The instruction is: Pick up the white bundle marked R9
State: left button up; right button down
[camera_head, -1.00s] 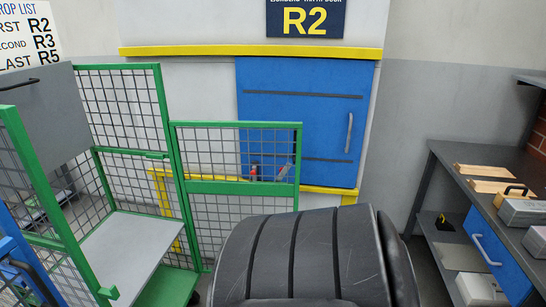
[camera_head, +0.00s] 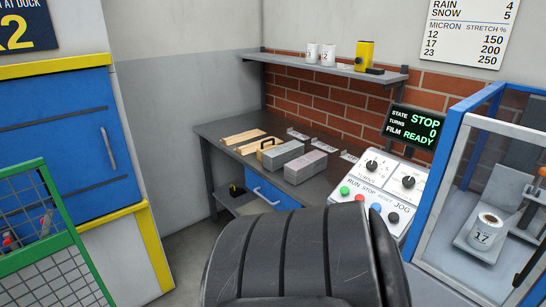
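I see no white bundle marked R9 in the head view. Two grey blocks lie side by side on the workbench, the left block (camera_head: 284,154) and the right block (camera_head: 307,169); I can read no mark on either. Neither of my grippers is in view. A dark ribbed part, which seems to be my own, fills the bottom middle and hides what is behind it.
The dark workbench (camera_head: 222,128) stands along the brick wall, with wooden pieces (camera_head: 246,140) on it. A control panel (camera_head: 378,187) and a blue-framed machine (camera_head: 452,135) holding a cup marked 17 (camera_head: 487,227) are at right. A green mesh gate (camera_head: 52,262) is at left.

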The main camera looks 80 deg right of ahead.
aim_at(274, 159)
jog(key=z, duration=2.75)
jog(key=i+z, duration=0.1)
jog(key=z, duration=0.3)
jog(key=i+j+z, duration=0.1)
jog(key=z, duration=0.3)
